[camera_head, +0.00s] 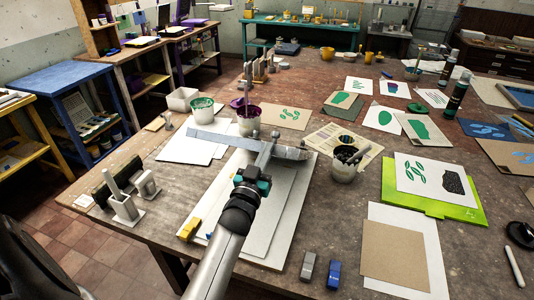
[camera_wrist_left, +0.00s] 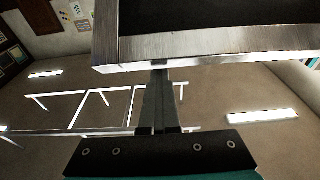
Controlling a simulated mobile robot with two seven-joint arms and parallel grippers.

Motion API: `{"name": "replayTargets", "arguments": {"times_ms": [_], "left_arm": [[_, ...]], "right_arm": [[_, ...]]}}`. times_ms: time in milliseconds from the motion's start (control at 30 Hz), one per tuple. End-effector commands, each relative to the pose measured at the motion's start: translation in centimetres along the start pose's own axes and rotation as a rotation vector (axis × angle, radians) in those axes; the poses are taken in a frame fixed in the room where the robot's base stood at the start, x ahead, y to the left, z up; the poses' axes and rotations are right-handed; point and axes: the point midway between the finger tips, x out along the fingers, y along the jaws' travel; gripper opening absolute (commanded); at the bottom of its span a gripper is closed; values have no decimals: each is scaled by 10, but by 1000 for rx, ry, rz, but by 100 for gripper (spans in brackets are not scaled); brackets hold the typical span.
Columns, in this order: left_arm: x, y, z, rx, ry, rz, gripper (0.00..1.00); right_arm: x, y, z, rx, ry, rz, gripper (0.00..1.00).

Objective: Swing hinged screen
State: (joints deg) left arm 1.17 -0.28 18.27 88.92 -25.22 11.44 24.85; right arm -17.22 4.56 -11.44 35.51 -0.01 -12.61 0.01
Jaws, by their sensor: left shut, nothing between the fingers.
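The hinged screen (camera_head: 215,139) shows in the head view as a thin silver bar, seen nearly edge-on above the back of a pale baseboard (camera_head: 285,215). In the left wrist view its metal frame (camera_wrist_left: 210,55) crosses the top, with a dark area inside it. My left gripper (camera_head: 264,156) reaches in over the baseboard and is shut, with nothing between its fingers. In the wrist view its fingers (camera_wrist_left: 160,85) point up to the frame's lower edge. I cannot tell whether they touch it. The hinges are mostly hidden. My right gripper is not in view.
A grey stand with a black piece (camera_head: 126,196) is at left. A green board (camera_head: 440,206) with prints lies at right. Grey and blue blocks (camera_head: 333,274) sit at the front.

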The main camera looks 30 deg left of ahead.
Motion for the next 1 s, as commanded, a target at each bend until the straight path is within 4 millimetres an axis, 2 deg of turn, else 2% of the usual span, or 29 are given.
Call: {"name": "replayTargets", "arguments": {"times_ms": [33, 1000], "left_arm": [[-8, 6, 23, -8, -49, 2, 0], [-69, 6, 83, -8, -46, 2, 0]], "right_arm": [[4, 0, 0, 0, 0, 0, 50], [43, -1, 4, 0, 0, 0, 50]]}}
